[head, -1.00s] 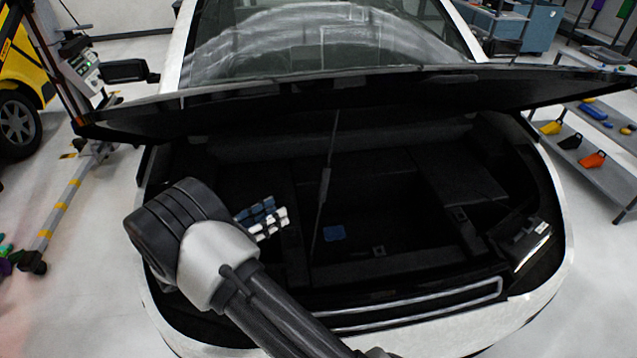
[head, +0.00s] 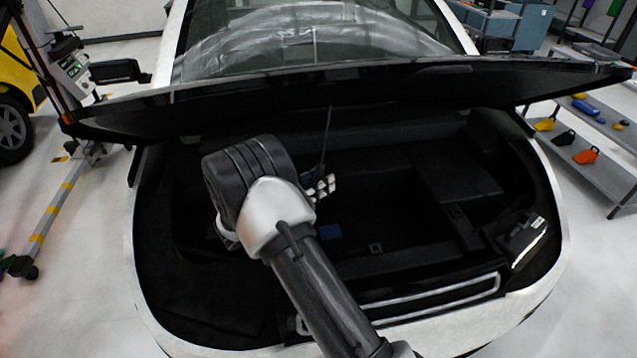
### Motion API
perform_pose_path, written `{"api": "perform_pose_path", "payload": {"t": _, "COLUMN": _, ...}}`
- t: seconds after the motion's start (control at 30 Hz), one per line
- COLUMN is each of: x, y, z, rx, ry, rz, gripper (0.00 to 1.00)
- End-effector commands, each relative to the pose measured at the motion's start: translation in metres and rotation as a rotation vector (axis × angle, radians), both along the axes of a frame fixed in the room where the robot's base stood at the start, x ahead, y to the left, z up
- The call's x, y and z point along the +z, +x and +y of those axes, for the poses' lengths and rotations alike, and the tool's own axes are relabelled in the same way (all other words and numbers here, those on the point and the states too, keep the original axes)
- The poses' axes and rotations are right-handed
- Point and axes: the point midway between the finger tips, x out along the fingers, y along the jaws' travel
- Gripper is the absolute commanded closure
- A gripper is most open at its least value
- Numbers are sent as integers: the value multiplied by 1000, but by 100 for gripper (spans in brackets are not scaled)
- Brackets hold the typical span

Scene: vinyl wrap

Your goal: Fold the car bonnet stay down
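The car bonnet (head: 420,90) stands raised across the view, seen nearly edge-on. The stay (head: 327,135) is a thin dark rod running down from the bonnet's underside into the open front compartment. Its lower part is hidden behind my arm and gripper. My gripper (head: 322,187), with pale finger pads, is at the visible lower end of the stay, close to it. I cannot tell whether it touches the stay or whether its fingers are open or shut. My wrist covers much of the gripper.
A headlamp (head: 525,238) is at the right. A grey shelf (head: 598,165) with coloured items stands at right. A post stands at left.

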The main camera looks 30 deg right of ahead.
Motion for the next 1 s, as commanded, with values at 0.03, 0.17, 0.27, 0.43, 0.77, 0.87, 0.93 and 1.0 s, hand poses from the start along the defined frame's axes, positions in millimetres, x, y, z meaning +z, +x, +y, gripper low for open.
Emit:
{"api": "perform_pose_path", "payload": {"t": 0.03, "x": 0, "y": 0, "z": -1, "rx": 0, "ry": 0, "rz": 0, "gripper": 62}}
{"api": "perform_pose_path", "payload": {"t": 0.17, "x": 0, "y": 0, "z": -1, "rx": 0, "ry": 0, "rz": 0, "gripper": 62}}
{"api": "perform_pose_path", "payload": {"t": 0.27, "x": 0, "y": 0, "z": -1, "rx": 0, "ry": 0, "rz": 0, "gripper": 63}}
{"api": "perform_pose_path", "payload": {"t": 0.43, "x": 0, "y": 0, "z": -1, "rx": 0, "ry": 0, "rz": 0, "gripper": 74}}
{"api": "perform_pose_path", "payload": {"t": 0.77, "x": 0, "y": 0, "z": -1, "rx": 0, "ry": 0, "rz": 0, "gripper": 96}}
{"api": "perform_pose_path", "payload": {"t": 0.87, "x": 0, "y": 0, "z": -1, "rx": 0, "ry": 0, "rz": 0, "gripper": 100}}
{"api": "perform_pose_path", "payload": {"t": 0.93, "x": 0, "y": 0, "z": -1, "rx": 0, "ry": 0, "rz": 0, "gripper": 100}}
{"api": "perform_pose_path", "payload": {"t": 1.0, "x": 0, "y": 0, "z": -1, "rx": 0, "ry": 0, "rz": 0, "gripper": 100}}
